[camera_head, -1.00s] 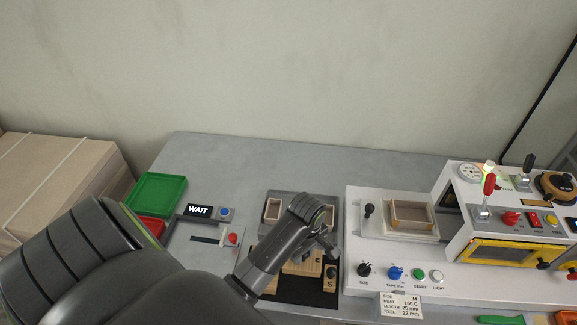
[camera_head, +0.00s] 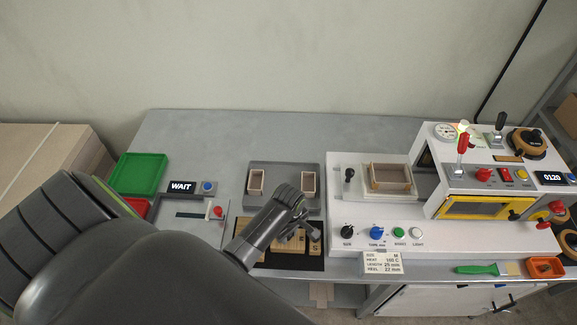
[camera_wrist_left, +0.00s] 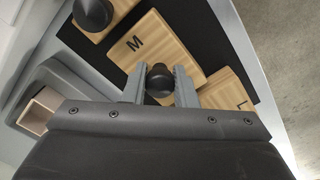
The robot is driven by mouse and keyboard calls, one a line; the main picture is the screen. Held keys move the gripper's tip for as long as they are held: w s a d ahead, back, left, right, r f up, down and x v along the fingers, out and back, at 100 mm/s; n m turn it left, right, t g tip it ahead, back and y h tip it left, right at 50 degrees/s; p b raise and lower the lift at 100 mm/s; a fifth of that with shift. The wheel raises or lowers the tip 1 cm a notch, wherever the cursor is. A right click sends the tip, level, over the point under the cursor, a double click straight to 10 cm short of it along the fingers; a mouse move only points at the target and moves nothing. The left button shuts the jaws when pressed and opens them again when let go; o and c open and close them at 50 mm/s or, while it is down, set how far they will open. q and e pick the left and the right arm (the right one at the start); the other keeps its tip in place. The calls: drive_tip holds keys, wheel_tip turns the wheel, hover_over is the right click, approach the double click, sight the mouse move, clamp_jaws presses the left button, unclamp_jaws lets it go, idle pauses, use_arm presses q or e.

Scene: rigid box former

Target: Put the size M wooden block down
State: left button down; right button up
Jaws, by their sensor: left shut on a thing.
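The size M wooden block (camera_wrist_left: 151,42) is a light wood plate with a black letter M and a dark round knob, seen in the left wrist view. My left gripper (camera_wrist_left: 160,84) is shut on that knob, one finger on each side. In the head view the left gripper (camera_head: 311,232) is over the black mat (camera_head: 290,264) and partly hides the blocks. The M block is over the mat, close beside the block marked L (camera_wrist_left: 228,92); I cannot tell whether it touches the mat. My right gripper is not in view.
Another knobbed block (camera_wrist_left: 94,14) is close by. Behind the mat is a grey fixture (camera_head: 283,181) with two small box-shaped holders. The white machine (camera_head: 345,222) stands close on the right. A green tray (camera_head: 138,174) is at the left.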

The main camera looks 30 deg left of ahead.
use_arm(q)
drive_tip(key=c, duration=1.3)
unclamp_jaws()
drive_tip(key=shift+f, duration=0.1)
drive_tip(key=shift+o, duration=0.7)
wheel_tip(320, 180, up, 12)
drive_tip(key=b, duration=0.2)
